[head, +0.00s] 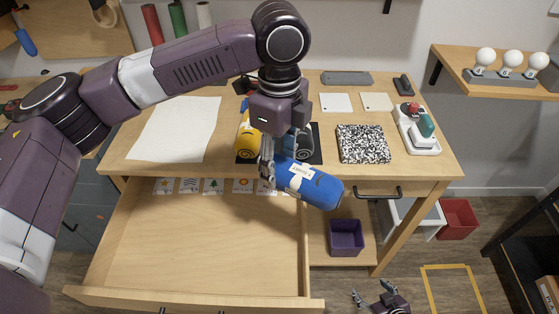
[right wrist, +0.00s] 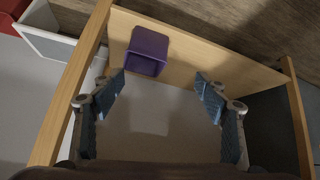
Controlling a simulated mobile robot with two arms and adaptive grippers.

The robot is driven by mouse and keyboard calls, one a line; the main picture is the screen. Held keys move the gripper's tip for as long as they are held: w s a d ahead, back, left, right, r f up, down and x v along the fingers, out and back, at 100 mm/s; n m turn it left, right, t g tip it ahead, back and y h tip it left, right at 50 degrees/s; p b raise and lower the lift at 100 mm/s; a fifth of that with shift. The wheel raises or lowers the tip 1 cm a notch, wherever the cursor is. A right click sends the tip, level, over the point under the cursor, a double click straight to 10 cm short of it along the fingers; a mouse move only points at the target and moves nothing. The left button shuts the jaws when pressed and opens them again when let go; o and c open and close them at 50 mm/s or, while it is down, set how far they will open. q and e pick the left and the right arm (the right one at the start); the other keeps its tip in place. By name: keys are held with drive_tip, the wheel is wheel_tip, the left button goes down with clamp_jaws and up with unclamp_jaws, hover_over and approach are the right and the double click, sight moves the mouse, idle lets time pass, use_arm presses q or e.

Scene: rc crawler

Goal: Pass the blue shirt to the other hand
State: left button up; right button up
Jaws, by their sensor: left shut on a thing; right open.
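The blue shirt (head: 318,190) is a rolled blue bundle with a pale label. My left gripper (head: 270,165) is shut on its left end and holds it above the desk's front edge and the open drawer. My right gripper (head: 372,292) is open and empty, low at the bottom of the head view, below and to the right of the shirt. In the right wrist view its spread fingers (right wrist: 163,95) have nothing between them, and the shirt is not visible there.
The drawer (head: 200,245) is pulled out, with several cards at its back. A yellow vehicle (head: 247,137) stands on a black mat behind my left gripper. A speckled notebook (head: 363,144) lies to the right. A purple bin (head: 346,237) sits on the lower shelf, also in the right wrist view (right wrist: 147,50).

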drive_tip(key=s+a+f+g, duration=0.1)
drive_tip(key=s+f, duration=0.4)
drive_tip(key=s, duration=0.5)
drive_tip(key=s+a+f+m+g+h, duration=0.1)
drive_tip(key=s+f, duration=0.4)
drive_tip(key=s, duration=0.6)
drive_tip(key=s+a+f+g, duration=0.2)
drive_tip(key=s+f+g, duration=0.2)
drive_tip(key=s, duration=0.7)
drive_tip(key=shift+a+f+m+g+h, duration=0.3)
drive_tip(key=shift+f+m+g, duration=0.1)
drive_tip(key=shift+g, duration=0.2)
